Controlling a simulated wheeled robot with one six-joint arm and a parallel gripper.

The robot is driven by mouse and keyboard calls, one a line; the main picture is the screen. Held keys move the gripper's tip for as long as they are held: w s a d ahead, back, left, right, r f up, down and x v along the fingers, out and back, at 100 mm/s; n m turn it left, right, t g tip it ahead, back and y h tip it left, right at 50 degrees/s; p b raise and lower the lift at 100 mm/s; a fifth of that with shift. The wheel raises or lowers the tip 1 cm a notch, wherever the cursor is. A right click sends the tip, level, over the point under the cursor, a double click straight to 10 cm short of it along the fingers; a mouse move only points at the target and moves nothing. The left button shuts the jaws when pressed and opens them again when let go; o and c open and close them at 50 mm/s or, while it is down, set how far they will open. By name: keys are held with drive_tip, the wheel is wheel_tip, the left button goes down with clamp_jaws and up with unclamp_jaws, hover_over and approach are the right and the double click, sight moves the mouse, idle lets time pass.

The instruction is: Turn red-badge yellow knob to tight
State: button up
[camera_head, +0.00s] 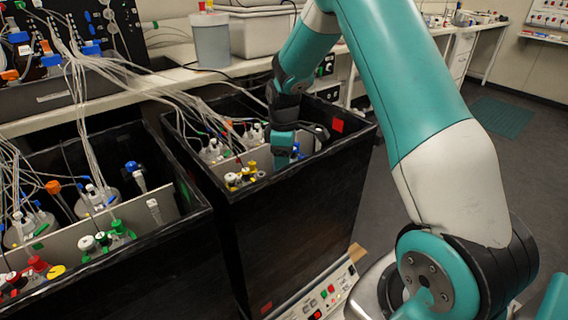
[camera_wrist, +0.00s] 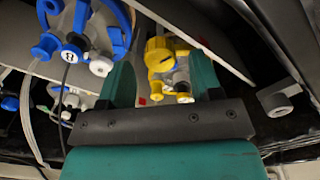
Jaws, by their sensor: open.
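A yellow knob (camera_wrist: 160,52) on a yellow valve body with small white-tipped ports shows in the wrist view. My gripper (camera_wrist: 163,75) is open, with one teal finger on each side of the yellow valve. I cannot tell whether either finger touches it. In the head view my gripper (camera_head: 284,150) reaches down into the right black box (camera_head: 290,220). A cluster of yellow fittings (camera_head: 240,178) shows left of it there; I cannot tell whether the knob between my fingers is among them.
Blue fittings (camera_wrist: 85,30) with tubing stand left of my gripper in the wrist view. A grey cylindrical part (camera_wrist: 278,104) is at the right. A second black box (camera_head: 150,255) with red and green caps stands at left in the head view. Tubes hang over both boxes.

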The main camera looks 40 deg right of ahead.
drive_tip(key=shift+f, duration=1)
drive_tip(key=shift+c, duration=0.2)
drive_tip(key=c, duration=0.9)
